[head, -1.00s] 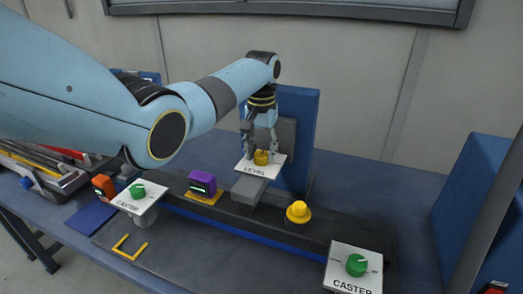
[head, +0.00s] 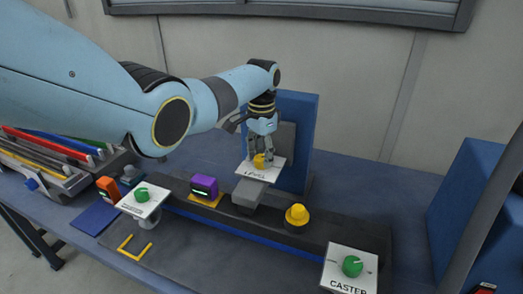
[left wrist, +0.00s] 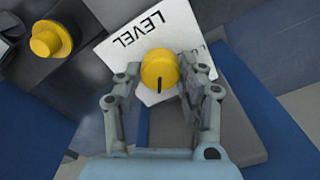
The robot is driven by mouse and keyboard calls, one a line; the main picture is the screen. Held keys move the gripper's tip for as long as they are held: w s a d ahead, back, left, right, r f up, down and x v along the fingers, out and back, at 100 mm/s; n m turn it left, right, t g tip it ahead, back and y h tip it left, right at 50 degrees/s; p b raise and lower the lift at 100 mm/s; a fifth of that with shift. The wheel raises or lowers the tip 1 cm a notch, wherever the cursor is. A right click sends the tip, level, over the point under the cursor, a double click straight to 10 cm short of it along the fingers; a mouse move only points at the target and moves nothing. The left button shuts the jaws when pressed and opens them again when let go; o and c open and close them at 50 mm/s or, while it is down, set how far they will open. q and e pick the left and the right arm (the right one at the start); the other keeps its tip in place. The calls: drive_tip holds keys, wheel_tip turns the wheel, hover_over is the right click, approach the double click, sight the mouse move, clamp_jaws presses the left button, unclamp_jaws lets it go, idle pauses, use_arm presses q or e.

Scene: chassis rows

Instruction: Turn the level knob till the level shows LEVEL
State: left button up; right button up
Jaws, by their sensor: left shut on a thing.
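The yellow level knob (head: 259,161) sits on a white plate marked LEVEL (head: 246,167), on a grey block at the middle of the bench. My left gripper (head: 260,157) points down from above and is shut on this knob. In the left wrist view the knob (left wrist: 159,70) lies between the two fingers, and its dark pointer line faces the gripper's palm. My right gripper is not in view.
A yellow round knob (head: 297,214) stands right of the plate. Green knobs on white plates sit at left (head: 142,195) and at front right, marked CASTER (head: 352,265). An orange box (head: 107,188) stands at left. A blue panel (head: 298,115) rises behind the plate.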

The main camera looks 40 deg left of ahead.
sight(262, 158)
use_arm(q)
drive_tip(key=m+p, duration=0.1)
drive_tip(key=m, duration=0.3)
drive_tip(key=shift+m, duration=0.7)
drive_tip(key=o, duration=1.1)
drive_tip(key=shift+o, duration=0.2)
drive_tip(key=shift+r, duration=0.1)
wheel_tip(262, 158, up, 12)
